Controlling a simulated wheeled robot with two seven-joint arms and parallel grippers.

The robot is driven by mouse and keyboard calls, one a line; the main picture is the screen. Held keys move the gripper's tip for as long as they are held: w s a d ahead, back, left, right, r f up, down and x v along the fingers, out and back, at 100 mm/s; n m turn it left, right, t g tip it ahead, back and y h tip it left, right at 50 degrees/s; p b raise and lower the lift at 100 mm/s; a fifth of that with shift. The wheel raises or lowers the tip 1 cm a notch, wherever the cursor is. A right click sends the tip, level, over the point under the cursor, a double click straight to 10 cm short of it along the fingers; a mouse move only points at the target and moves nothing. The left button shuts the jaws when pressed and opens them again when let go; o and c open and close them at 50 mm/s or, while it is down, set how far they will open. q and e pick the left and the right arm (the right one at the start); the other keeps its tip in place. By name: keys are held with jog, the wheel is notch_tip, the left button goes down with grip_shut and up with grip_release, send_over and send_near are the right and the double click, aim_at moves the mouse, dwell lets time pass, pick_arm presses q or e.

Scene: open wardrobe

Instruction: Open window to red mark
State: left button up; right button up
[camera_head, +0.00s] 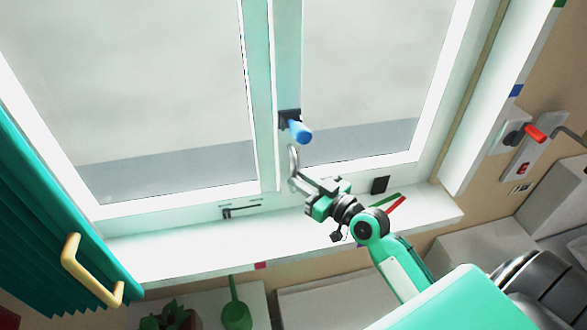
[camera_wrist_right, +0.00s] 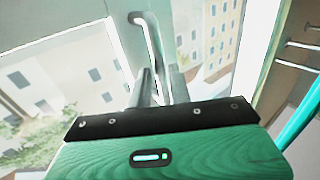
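The window has two white-framed panes, left (camera_head: 130,110) and right (camera_head: 375,70), meeting at a pale green middle post; both look shut. A blue cylindrical knob (camera_head: 300,131) sits on the post. Below it is a curved grey handle (camera_head: 293,160), which also shows in the right wrist view (camera_wrist_right: 149,38). My right gripper (camera_head: 298,183) is at the handle's lower end. In the right wrist view its fingers (camera_wrist_right: 162,84) stand either side of the handle; whether they grip it is unclear. A red strip (camera_head: 397,207) lies on the sill beside a green strip (camera_head: 386,200). My left gripper is out of view.
The white sill (camera_head: 190,245) runs below the window, with a pink-red mark (camera_head: 261,265) on its front edge. A teal curtain (camera_head: 45,200) and a yellow bar handle (camera_head: 75,265) are at left. A wall socket with a red part (camera_head: 535,133) is at right. Potted plants (camera_head: 170,318) stand below.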

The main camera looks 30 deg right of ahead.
aim_at(294, 190)
jog(key=shift+p+x, duration=0.4)
jog(key=shift+x, duration=1.15)
